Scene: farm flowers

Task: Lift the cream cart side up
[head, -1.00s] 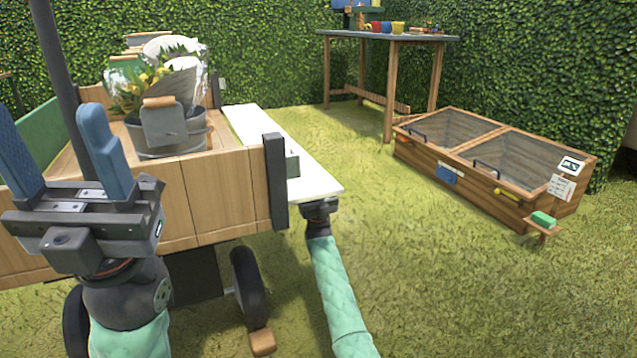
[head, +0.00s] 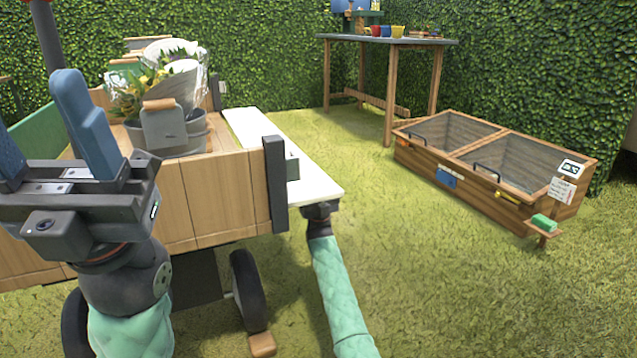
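The cream cart side (head: 316,183) is folded out to the right of the wooden cart (head: 212,196) and lies about level. My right gripper (head: 318,209) is at the near outer corner of the cream side, at its underside. Its fingers are hidden by the board, so I cannot tell whether they grip it. My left gripper (head: 48,140) is raised in front of the cart at the left. Its two blue fingers stand apart with nothing between them.
The cart holds metal buckets (head: 165,132) with wrapped yellow flowers (head: 138,92). A dark corner post (head: 275,185) stands beside the cream side. A cold frame (head: 490,172) and a potting table (head: 388,41) stand to the right. Grass between is clear.

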